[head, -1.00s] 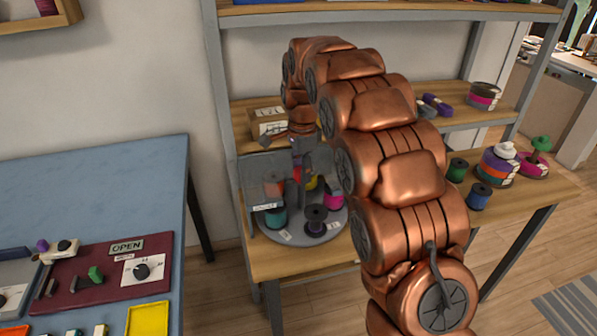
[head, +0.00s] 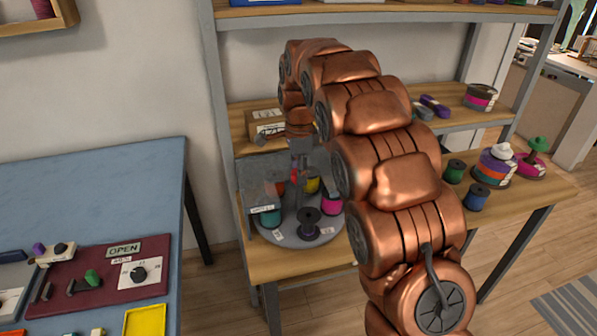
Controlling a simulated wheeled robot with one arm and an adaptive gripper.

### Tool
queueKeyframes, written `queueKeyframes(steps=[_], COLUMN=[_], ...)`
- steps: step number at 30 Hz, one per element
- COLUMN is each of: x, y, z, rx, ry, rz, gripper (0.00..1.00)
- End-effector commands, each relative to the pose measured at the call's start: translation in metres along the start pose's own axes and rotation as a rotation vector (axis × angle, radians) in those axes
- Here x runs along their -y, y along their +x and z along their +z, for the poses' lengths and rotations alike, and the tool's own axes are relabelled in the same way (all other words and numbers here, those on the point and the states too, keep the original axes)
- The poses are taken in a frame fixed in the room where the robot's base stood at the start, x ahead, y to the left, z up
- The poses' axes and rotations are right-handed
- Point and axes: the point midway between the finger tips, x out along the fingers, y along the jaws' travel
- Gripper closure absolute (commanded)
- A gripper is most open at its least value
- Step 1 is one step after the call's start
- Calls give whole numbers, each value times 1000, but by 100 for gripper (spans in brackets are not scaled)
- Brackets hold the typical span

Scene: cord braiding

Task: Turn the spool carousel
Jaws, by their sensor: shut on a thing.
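The spool carousel is a round grey turntable (head: 287,236) on the wooden bench, carrying several spools. A dark spool (head: 308,225) stands at its front, a teal spool (head: 269,216) at front left and a magenta spool (head: 331,204) at right. A yellow spool (head: 313,185) and an orange spool (head: 277,182) are further back. My gripper (head: 296,174) points down over the middle of the carousel. It is shut on a small red part there, seemingly the carousel's central grip; the fingers and arm partly hide it.
A grey upright panel with a label (head: 261,211) stands at the carousel's left. Green (head: 455,170) and blue (head: 478,197) spools stand on the bench to the right. A shelf with a wooden box (head: 265,124) is behind. A blue table (head: 90,190) is at left.

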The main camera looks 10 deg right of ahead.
Motion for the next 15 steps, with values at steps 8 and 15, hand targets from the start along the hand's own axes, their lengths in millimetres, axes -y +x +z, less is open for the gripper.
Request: queueKeyframes(steps=[8,15], x=[1,0], y=[-1,0], z=[0,0], rx=[1,0], ry=[-1,0], rz=[-4,-2], gripper=[36,32])
